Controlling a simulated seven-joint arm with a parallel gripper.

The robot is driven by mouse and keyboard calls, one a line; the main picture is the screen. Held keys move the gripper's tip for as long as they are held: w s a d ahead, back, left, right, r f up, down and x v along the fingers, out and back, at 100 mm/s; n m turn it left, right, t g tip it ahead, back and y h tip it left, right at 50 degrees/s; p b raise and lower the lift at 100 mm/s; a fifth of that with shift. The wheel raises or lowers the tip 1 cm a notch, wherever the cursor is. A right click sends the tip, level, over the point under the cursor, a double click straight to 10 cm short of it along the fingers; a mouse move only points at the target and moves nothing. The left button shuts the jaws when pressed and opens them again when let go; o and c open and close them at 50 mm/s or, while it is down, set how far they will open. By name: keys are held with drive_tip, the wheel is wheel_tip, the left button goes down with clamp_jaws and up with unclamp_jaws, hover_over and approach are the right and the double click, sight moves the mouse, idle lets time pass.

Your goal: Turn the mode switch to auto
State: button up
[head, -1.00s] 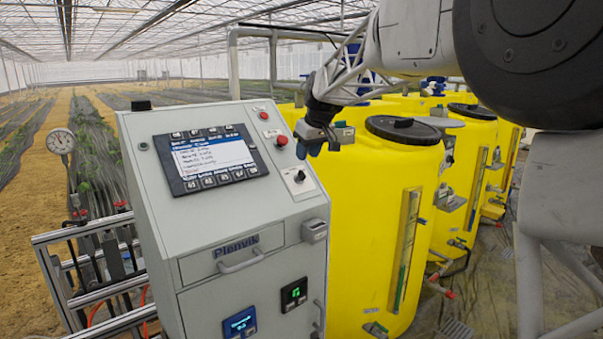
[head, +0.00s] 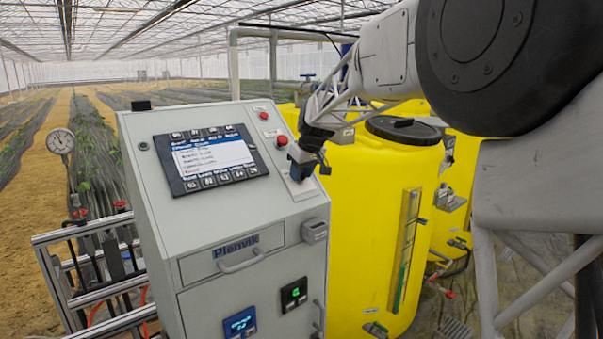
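The grey control cabinet (head: 200,230) stands in the middle left of the head view with a sloped top panel. The mode switch, a black knob on a light plate (head: 303,186) at the panel's right edge, is now hidden behind my gripper. My gripper (head: 302,172) is over that plate, its dark fingers pointing down at the switch. I cannot see whether the fingers touch or grip the knob, nor how far apart they are. The knob's present position is hidden.
Left of the plate are a screen with keys (head: 208,158) and two red buttons, the nearer one (head: 282,140) close to my gripper. A grey box (head: 314,230) juts from the cabinet below. Yellow tanks (head: 375,230) stand close on the right.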

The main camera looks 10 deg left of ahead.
clamp_jaws()
drive_tip(key=shift+d+m, duration=0.1)
drive_tip(key=shift+m, duration=0.3)
drive_tip(key=m, duration=0.2)
drive_tip(key=m+g+y, duration=0.1)
drive_tip(key=shift+w+d+m+y, duration=0.1)
drive_tip(key=shift+d+m+y, duration=0.05)
drive_tip(key=shift+m+y, duration=0.75)
drive_tip(key=shift+m, duration=1.2)
drive_tip(key=shift+d, duration=0.1)
